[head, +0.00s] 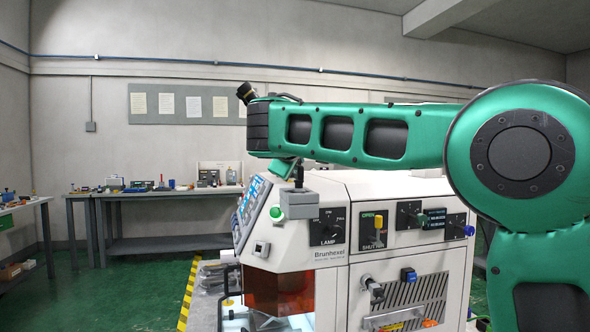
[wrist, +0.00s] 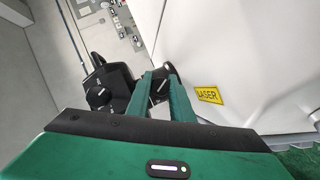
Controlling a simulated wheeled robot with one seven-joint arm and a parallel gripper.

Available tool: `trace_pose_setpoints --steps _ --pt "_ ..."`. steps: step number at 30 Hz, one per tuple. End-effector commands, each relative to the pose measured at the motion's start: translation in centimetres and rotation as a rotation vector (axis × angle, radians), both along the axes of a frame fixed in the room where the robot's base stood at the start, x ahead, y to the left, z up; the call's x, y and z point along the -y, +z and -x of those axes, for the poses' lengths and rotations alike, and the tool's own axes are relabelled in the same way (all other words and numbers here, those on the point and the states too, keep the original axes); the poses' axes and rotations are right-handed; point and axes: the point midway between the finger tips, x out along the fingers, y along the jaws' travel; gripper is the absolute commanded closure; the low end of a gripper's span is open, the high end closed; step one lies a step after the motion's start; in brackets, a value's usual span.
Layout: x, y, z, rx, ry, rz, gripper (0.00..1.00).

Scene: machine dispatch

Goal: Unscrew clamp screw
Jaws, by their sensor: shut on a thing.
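In the wrist view, the two green fingers of my gripper (wrist: 160,98) are shut on a small dark part with a light slanted edge, which I take to be the clamp screw (wrist: 163,82). It sits at the edge of the white machine housing (wrist: 225,45). The fingers partly cover it, so its thread and seat are hidden. In the head view, my green arm reaches left across the machine top, and my gripper and the screw are not clearly visible there.
A black unit with a round knob (wrist: 98,96) is just left of my fingers. A yellow LASER label (wrist: 208,95) is on the housing at right. The white machine (head: 330,205) carries switches and a grey box (head: 298,204). Benches (head: 165,190) stand behind, with green floor between.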

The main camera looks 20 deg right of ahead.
Motion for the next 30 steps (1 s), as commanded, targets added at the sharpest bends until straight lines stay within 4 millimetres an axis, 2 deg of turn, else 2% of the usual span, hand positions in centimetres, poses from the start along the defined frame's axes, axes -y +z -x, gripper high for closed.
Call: trace_pose_setpoints --steps 2,3,5,13,17,30 --pt "-0.3 -0.1 -0.1 -0.001 0.007 0.000 1.00" --pt "-0.3 -0.1 -0.1 -0.002 0.006 0.000 0.73" --pt "-0.2 -0.1 -0.1 -0.001 0.005 0.000 0.61" --pt "-0.1 -0.1 0.1 -0.003 0.002 0.000 0.61" --pt "-0.4 0.2 0.9 -0.002 0.002 -0.001 0.61" --pt "-3.3 2.4 7.6 0.000 0.006 -0.002 0.61"
